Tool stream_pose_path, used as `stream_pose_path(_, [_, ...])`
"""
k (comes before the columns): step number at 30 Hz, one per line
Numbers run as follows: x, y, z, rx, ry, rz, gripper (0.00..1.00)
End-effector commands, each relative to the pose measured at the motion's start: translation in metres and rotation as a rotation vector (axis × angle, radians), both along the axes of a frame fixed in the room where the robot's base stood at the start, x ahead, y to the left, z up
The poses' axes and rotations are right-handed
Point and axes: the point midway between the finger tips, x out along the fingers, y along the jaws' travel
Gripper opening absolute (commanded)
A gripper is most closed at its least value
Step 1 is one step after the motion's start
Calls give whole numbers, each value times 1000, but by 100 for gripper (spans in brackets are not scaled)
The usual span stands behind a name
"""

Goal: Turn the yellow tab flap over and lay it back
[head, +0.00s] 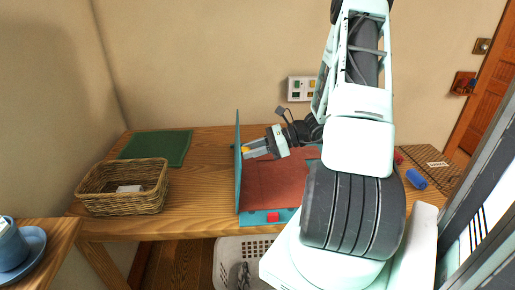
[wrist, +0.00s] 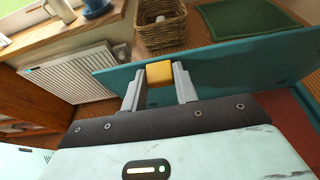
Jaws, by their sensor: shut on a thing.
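The flap is a teal panel (head: 238,185) that stands nearly upright at the left edge of a teal base (head: 259,217) with a dark red inner face. Its yellow tab (wrist: 159,72) sits between my gripper's fingers in the wrist view. My gripper (head: 246,150) is shut on this tab, on the right side of the panel in the head view. In the wrist view the gripper (wrist: 159,82) has one grey finger on each side of the tab. Part of the base is hidden behind my arm. A red block (head: 273,217) is at the base's front edge.
A wicker basket (head: 124,187) and a green mat (head: 156,148) lie left of the panel, with bare wood between. A white laundry basket (head: 229,262) stands below the table's front edge. A blue cylinder (head: 416,179) lies at the right.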

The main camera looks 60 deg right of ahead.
Motion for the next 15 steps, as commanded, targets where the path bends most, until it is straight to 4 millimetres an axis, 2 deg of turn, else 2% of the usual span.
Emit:
stream_pose_path(1, [7, 5, 11, -31, 31, 6, 0])
stream_pose_path(3, [16, 11, 13, -74, 82, 6, 0])
stream_pose_path(15, [70, 57, 10, -322, 370, 8, 0])
